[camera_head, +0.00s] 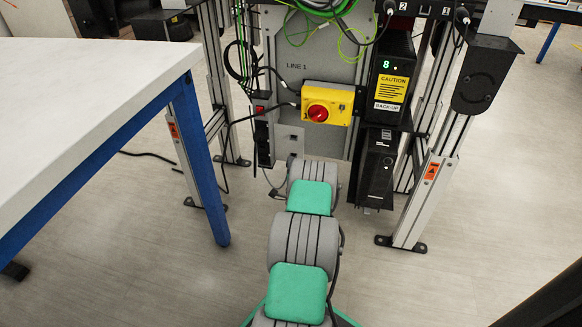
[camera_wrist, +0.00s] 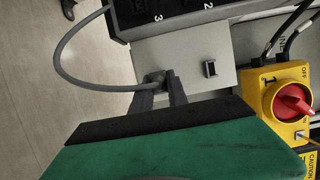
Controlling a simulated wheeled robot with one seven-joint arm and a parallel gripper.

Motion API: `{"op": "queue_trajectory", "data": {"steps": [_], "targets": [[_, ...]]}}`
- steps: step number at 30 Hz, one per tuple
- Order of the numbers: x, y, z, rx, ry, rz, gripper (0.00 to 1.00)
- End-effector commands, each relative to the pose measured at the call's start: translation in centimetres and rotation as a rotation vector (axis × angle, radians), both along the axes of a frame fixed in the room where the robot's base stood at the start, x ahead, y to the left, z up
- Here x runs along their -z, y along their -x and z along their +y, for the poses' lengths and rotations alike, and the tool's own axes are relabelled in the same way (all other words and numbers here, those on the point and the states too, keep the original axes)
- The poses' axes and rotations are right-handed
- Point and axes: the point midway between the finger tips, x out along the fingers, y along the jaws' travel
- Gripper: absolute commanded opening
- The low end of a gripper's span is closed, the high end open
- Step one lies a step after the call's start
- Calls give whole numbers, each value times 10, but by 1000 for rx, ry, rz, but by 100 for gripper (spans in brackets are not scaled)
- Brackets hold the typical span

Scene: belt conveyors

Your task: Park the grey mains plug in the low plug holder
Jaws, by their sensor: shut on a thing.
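My gripper (camera_wrist: 163,88) is shut on the grey mains plug (camera_wrist: 155,77) in the wrist view. The plug is in front of the lower part of a pale grey plate, against it or very close; I cannot tell whether it is seated in anything. Its grey cable (camera_wrist: 62,62) loops left and up towards the black socket strip (camera_wrist: 180,16). A small dark-slotted holder (camera_wrist: 209,68) is on the plate, right of the plug in this view, and looks empty. The low plug holder is not clearly seen behind plug and fingers. In the head view my arm hides gripper and plug.
The plate (camera_head: 290,134) stands beside the black strip (camera_head: 263,140) in the head view. A yellow box with a red rotary switch (camera_head: 318,112) is above right. A black back-up unit (camera_head: 376,165) stands right. A white table (camera_head: 90,80) is left.

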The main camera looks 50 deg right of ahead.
Motion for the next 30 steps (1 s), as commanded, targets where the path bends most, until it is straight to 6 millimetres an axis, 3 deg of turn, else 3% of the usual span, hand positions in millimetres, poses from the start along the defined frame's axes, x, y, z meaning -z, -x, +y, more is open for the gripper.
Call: {"op": "queue_trajectory", "data": {"steps": [30], "targets": [[0,-5,-10,-1,1,1,0]]}}
